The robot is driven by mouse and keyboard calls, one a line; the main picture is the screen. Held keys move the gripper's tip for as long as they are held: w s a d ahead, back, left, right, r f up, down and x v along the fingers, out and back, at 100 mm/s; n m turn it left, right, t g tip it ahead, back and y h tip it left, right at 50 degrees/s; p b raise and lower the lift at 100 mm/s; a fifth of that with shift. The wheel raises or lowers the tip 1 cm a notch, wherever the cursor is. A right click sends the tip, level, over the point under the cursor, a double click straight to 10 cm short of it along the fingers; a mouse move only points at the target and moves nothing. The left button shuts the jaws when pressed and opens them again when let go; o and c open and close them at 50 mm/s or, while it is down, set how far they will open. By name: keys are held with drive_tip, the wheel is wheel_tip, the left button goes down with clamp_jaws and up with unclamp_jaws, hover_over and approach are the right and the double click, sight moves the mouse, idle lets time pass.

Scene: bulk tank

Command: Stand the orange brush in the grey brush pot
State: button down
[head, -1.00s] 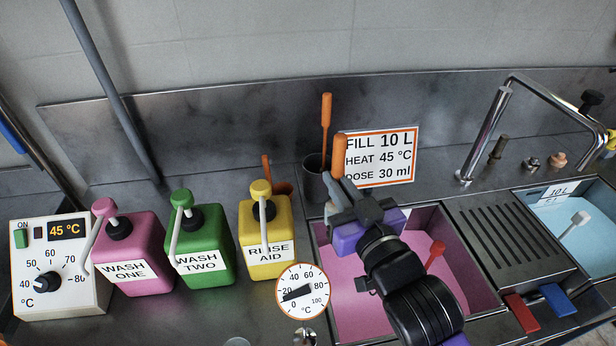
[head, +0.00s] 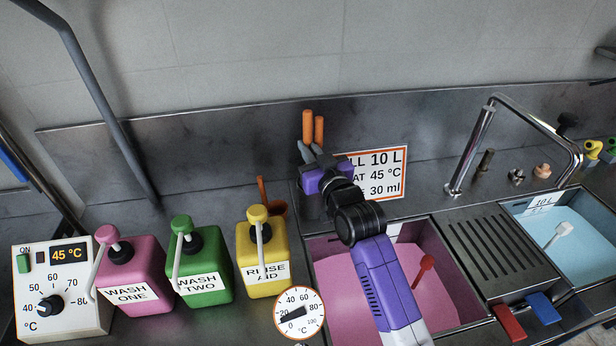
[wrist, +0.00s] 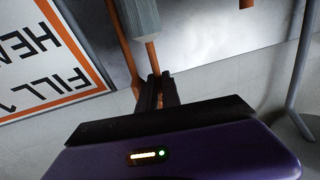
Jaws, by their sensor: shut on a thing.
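My gripper (head: 308,152) is raised near the back wall, shut on the orange brush (head: 307,124), whose handle points up. In the wrist view, which is upside down to the room, the fingers (wrist: 156,92) close on the brush's thin orange shaft. Its pale grey head (wrist: 137,18) shows beyond them. A second orange handle (head: 319,130) stands just right of the held one; its shaft also shows in the wrist view (wrist: 119,40). The grey brush pot is mostly hidden behind my gripper in the head view. I cannot tell whether the held brush's head is over it.
The fill sign (head: 385,172) stands close right of my gripper. An orange object (head: 276,207) and the yellow rinse-aid bottle (head: 262,262) stand to the left. The pink-filled sink (head: 335,290) lies under my arm. The tap (head: 484,140) is farther right.

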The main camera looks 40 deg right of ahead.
wheel_tip(320, 180, down, 10)
drive_tip(key=shift+s+r, duration=0.1)
drive_tip(key=shift+f, duration=0.3)
